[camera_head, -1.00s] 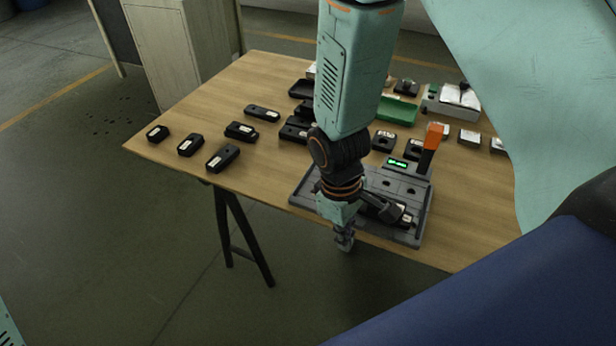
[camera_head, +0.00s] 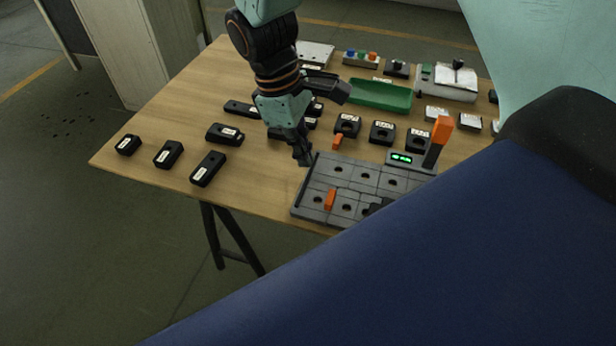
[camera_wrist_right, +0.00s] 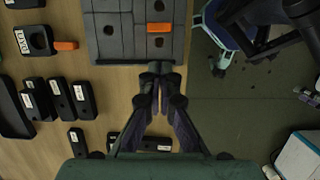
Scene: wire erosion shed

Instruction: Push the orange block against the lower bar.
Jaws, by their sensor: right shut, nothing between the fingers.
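A small orange block (camera_head: 330,199) stands on the grey slotted plate (camera_head: 318,172), near its front left part. It also shows in the right wrist view (camera_wrist_right: 159,27). A second orange piece (camera_head: 337,142) lies on the table beyond the plate, beside a black labelled block. My right gripper (camera_head: 304,157) is shut and empty at the plate's far left corner, apart from both orange pieces. In the right wrist view its fingertips (camera_wrist_right: 160,68) are together just outside the plate's edge. I cannot tell which edge is the lower bar. My left gripper is not in view.
An upright orange-topped post (camera_head: 441,130) and a green-lit display (camera_head: 401,158) stand at the plate's far right. Several black labelled blocks (camera_head: 208,168) lie to the left. A green tray (camera_head: 380,95) is behind. My blue body hides the plate's right front.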

